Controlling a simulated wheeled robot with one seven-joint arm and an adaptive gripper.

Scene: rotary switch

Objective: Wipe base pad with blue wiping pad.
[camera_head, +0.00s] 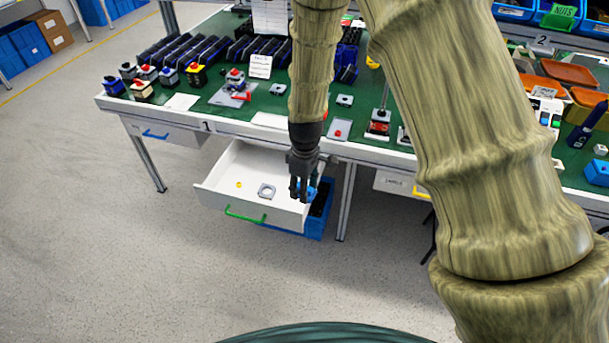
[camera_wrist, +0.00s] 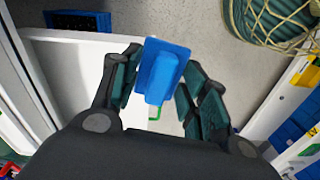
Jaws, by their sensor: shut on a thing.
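My gripper (camera_head: 301,190) hangs at the right side of the open white drawer (camera_head: 222,180). In the wrist view my gripper (camera_wrist: 158,92) is shut on the blue wiping pad (camera_wrist: 160,62), which sits between its fingers. In the head view only a little of the blue wiping pad (camera_head: 312,192) shows beside the fingers. A grey square piece with a round hole (camera_head: 267,191), which looks like the base pad, lies flat in the drawer, left of my gripper and apart from it. A small yellow piece (camera_head: 239,185) lies farther left in the drawer.
The drawer has a green handle (camera_head: 245,215) on its front. A blue bin (camera_head: 318,222) stands under the drawer's right end. The green-topped workbench (camera_head: 205,108) above holds several switches, parts and black bins. The floor in front is clear.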

